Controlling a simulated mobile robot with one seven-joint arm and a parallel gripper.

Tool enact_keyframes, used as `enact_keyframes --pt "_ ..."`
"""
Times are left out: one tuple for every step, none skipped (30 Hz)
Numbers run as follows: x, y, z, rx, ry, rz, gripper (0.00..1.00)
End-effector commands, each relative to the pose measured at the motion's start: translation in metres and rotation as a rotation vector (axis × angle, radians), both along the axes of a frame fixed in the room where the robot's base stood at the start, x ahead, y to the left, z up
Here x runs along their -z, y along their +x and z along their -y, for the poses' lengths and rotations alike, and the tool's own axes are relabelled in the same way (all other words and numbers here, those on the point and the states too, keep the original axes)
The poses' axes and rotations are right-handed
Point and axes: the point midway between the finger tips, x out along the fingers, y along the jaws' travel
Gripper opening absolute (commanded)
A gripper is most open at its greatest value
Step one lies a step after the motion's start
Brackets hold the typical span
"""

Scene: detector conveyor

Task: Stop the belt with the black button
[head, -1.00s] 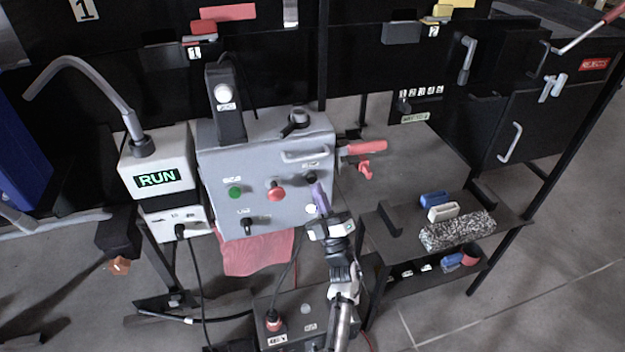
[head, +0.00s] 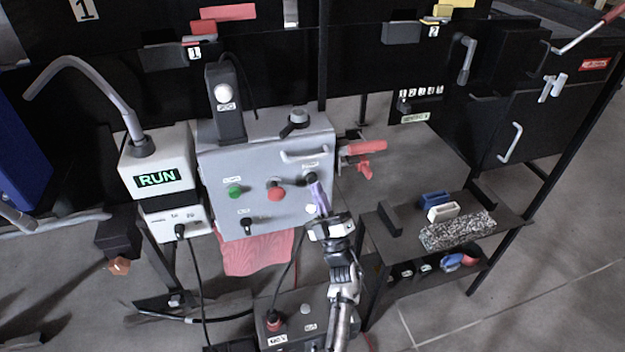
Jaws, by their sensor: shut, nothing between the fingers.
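The grey control box (head: 222,165) stands in the middle of the head view. Its front carries a green button (head: 235,191), a red button (head: 276,190) and, at the right, a black button (head: 310,179).
A white button (head: 310,209) sits just left of my fingers. A handle (head: 305,155) juts out above the black button. A red clamp (head: 363,150) stands right of the box. A shelf (head: 385,240) with several small items is at the right.

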Motion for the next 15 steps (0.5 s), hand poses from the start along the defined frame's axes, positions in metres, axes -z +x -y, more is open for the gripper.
enact_keyframes --pt "0.0 0.0 0.0 0.0 0.0 0.0 0.0" --pt "0.0 0.0 0.0 0.0 0.0 0.0 0.0" --pt "0.0 0.0 0.0 0.0 0.0 0.0 0.0" --pt "0.0001 0.0001 0.0 0.0 0.0 0.0 0.0" --pt "0.0003 0.0002 -0.0001 0.0 0.0 0.0 0.0" --pt "0.0006 0.0008 -0.0003 0.0 0.0 0.0 0.0" --pt "0.0009 0.0014 -0.0005 -0.001 0.0 0.001 0.0" --pt "0.0011 0.0021 -0.0008 -0.001 0.0 0.001 0.0" --pt "0.0014 0.0034 -0.0012 -0.001 0.0 0.001 0.0" --pt "0.0016 0.0044 -0.0015 -0.001 0.0 0.001 0.0" --pt "0.0017 0.0055 -0.0018 -0.001 0.0 0.001 0.0" --pt "0.0014 0.0069 -0.0022 0.0 -0.001 0.001 0.0" --pt "0.0012 0.0077 -0.0023 0.0 -0.001 0.001 0.0" --pt "0.0008 0.0082 -0.0026 0.001 -0.001 0.0 0.0" --pt "0.0003 0.0084 -0.0026 0.0 0.0 0.0 0.0"
